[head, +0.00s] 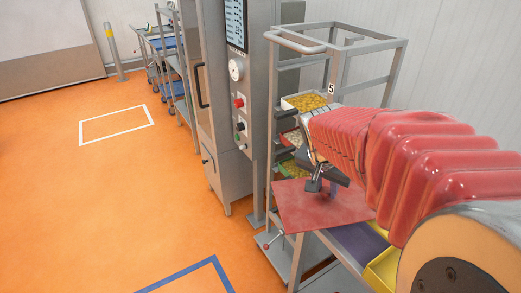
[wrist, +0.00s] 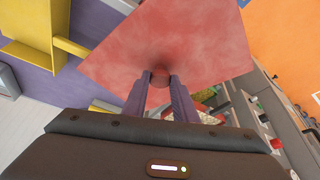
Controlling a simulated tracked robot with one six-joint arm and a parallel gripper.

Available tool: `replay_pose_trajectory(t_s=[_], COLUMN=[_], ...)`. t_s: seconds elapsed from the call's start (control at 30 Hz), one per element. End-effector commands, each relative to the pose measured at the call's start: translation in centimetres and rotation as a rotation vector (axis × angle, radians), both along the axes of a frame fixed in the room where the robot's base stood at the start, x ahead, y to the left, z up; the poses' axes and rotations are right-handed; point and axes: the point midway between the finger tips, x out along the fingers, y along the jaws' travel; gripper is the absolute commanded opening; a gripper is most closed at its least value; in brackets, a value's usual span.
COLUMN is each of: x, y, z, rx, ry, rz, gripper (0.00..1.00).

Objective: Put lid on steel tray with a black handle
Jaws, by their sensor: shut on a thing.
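The lid is a flat red square plate (head: 305,207) with a small round knob at its centre. In the wrist view the red lid (wrist: 205,40) fills the upper middle. My gripper (wrist: 160,78) is shut on the knob, one dark finger on each side. In the head view my gripper (head: 322,182) is at the lid's upper face, and the lid looks roughly level in front of the rack. I cannot make out a steel tray with a black handle in either view. The lid and my arm hide part of the cart below.
A metal rack (head: 272,120) marked 5 holds trays, including one of yellow pieces (head: 303,102) and one of greenish pieces (head: 293,167). A cart with a purple top (head: 357,241) and a yellow bin (head: 384,270) is below my arm. A tall steel machine (head: 224,110) stands left; orange floor (head: 150,190) is open.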

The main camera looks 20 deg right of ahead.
Motion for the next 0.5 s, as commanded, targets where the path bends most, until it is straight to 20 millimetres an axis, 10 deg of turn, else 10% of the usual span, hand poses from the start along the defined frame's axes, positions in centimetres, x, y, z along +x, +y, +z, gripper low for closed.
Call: replay_pose_trajectory(t_s=[0.5], x=[-1.6], y=[-12.8], z=[2.0], rx=[-0.002], ry=[-0.001], rz=[-0.272], gripper=[0.00])
